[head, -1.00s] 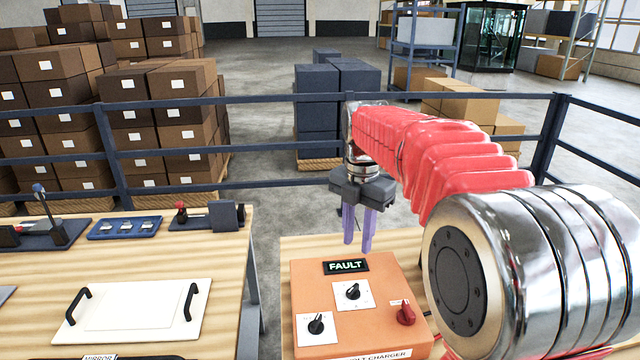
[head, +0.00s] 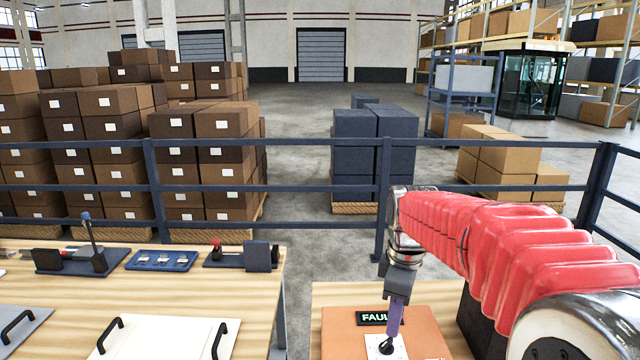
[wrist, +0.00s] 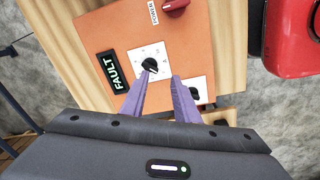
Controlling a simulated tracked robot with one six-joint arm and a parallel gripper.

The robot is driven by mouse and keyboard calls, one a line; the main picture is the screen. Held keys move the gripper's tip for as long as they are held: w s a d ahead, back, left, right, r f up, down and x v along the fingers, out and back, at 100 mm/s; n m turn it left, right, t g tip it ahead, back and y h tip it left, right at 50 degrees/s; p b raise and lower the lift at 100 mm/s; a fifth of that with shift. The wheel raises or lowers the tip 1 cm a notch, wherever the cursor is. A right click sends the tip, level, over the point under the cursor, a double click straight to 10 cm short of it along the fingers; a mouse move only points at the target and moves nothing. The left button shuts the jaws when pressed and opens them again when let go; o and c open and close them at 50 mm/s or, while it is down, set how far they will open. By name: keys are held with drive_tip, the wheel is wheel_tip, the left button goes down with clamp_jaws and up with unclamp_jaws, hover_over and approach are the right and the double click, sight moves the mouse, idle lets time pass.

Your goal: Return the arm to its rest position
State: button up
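My gripper (head: 394,334) hangs over the orange charger box (head: 342,335) on the right bench, fingers pointing down. In the head view its purple fingers overlap edge-on. In the wrist view the two fingers (wrist: 161,78) stand apart with nothing between them, so it is open. A black knob (wrist: 150,65) on a white plate lies just beyond the left fingertip; I cannot tell whether they touch. The box's display (wrist: 113,72) reads FAULT. A red knob (wrist: 175,7) is at the wrist view's top edge.
The left bench (head: 255,300) holds a white panel with black handles (head: 160,338), a blue tray (head: 162,260) and lever devices. A dark blue railing (head: 300,187) runs behind both benches. Stacked cartons (head: 225,165) and dark crates (head: 375,150) stand beyond it. A gap separates the benches.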

drive_tip(key=s+r+m+t, duration=0.1)
drive_tip(key=s+m+t, duration=0.3)
drive_tip(key=s+m, duration=0.9)
drive_tip(key=shift+s+d+t, duration=0.15)
drive_tip(key=shift+s+t, duration=0.25)
drive_tip(key=shift+s, duration=4.4)
